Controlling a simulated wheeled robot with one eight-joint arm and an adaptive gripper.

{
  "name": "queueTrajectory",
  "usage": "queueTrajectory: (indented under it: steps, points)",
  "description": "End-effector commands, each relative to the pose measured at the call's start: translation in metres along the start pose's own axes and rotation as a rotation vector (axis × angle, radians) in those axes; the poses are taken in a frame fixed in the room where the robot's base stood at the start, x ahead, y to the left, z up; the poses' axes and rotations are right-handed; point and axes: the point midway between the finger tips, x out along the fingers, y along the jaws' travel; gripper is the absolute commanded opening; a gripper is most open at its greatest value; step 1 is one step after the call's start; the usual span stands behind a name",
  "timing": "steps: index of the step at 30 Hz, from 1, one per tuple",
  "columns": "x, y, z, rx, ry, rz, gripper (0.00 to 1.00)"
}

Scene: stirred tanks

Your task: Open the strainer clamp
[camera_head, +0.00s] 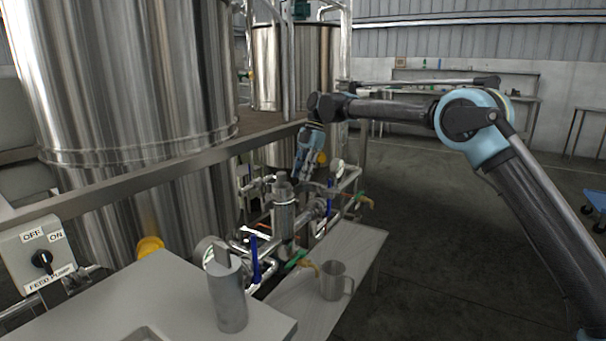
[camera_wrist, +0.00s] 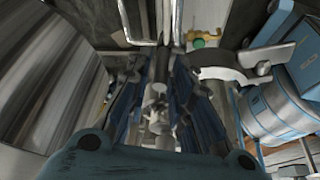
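The strainer (camera_head: 284,215) is an upright shiny steel cylinder with a narrower cap, among the pipes left of centre in the head view. Its clamp, a band near the cap, is too small to make out clearly. My gripper (camera_head: 306,168) points down just above and to the right of the strainer's cap, apart from it as far as I can tell. In the wrist view my gripper (camera_wrist: 158,95) shows dark blue fingers spread apart. Pale metal fittings (camera_wrist: 157,118) show between them; I cannot tell whether these are the clamp. Nothing is visibly held.
Pipes and valves with a blue handle (camera_head: 255,260) and a green handle (camera_head: 296,259) crowd around the strainer. A steel mug (camera_head: 335,281) stands on the low bench (camera_head: 355,248). A large tank (camera_head: 125,90) and a rail (camera_head: 150,178) stand left.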

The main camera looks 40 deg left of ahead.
Motion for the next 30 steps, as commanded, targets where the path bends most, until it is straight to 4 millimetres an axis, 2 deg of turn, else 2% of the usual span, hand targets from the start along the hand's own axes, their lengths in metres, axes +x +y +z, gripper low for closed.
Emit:
queueTrajectory:
  steps: [5, 18, 24, 30]
  points:
    - [-0.018, 0.001, -0.001, 0.0, 0.0, 0.0, 0.21]
    - [-0.09, 0.0, -0.001, -0.001, 0.001, -0.001, 0.21]
    - [-0.108, 0.001, -0.001, -0.001, 0.001, -0.001, 0.21]
    - [-0.116, 0.001, -0.001, -0.001, 0.001, -0.001, 0.21]
